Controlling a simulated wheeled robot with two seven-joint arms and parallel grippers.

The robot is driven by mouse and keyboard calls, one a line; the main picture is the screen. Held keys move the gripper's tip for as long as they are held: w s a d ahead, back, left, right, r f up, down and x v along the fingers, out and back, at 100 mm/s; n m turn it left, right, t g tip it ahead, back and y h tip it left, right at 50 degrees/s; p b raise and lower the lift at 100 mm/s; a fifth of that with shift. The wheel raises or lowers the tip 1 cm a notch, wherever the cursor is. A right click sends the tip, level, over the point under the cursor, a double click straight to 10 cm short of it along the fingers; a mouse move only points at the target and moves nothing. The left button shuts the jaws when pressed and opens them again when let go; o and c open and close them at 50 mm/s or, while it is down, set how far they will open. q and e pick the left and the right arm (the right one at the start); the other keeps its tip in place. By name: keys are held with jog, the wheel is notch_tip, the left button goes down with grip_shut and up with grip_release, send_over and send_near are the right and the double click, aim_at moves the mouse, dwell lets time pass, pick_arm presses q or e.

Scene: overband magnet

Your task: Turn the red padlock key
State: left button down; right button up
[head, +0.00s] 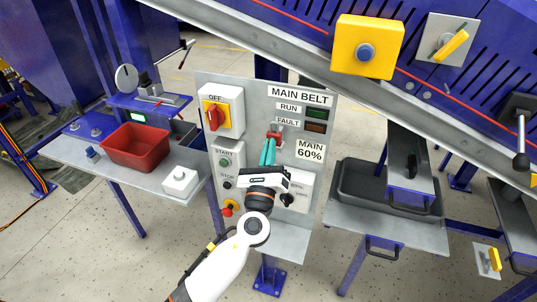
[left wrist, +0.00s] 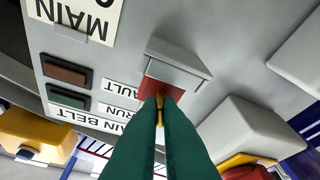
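The red padlock (head: 274,136) hangs on the grey control panel, below the FAULT label. In the left wrist view the red padlock (left wrist: 172,90) sits under a light grey hasp or bracket (left wrist: 175,66). A thin brass-yellow key (left wrist: 160,108) shows in the narrow gap between my fingertips, in front of the padlock. My left gripper (head: 268,153) has its teal fingers close together at the padlock, and they look shut on the key (left wrist: 160,118). The fingers hide most of the key and part of the padlock. My right gripper is not in view.
A red rotary switch (head: 214,116) marked OFF and a START/STOP box (head: 225,165) are left of the padlock. A MAIN 60% label (head: 310,150) is close on the right. A red bin (head: 135,147) stands on the left bench. A sloping conveyor crosses above.

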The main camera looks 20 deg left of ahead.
pick_arm(q)
jog(key=n+g+y, duration=0.1)
jog(key=n, duration=0.2)
jog(key=n+g+y, duration=0.1)
jog(key=n, duration=0.3)
jog(key=n+g+y, duration=0.1)
jog(key=n, duration=0.3)
jog(key=shift+d+r+y, duration=0.2)
jog(key=shift+r+y, duration=0.05)
jog(key=shift+y, duration=0.05)
jog(key=shift+n+g, duration=0.3)
jog(key=shift+n, duration=0.1)
jog(key=c, duration=1.6)
grip_release()
jog(key=shift+f+b, duration=0.15)
jog(key=shift+b, duration=0.15)
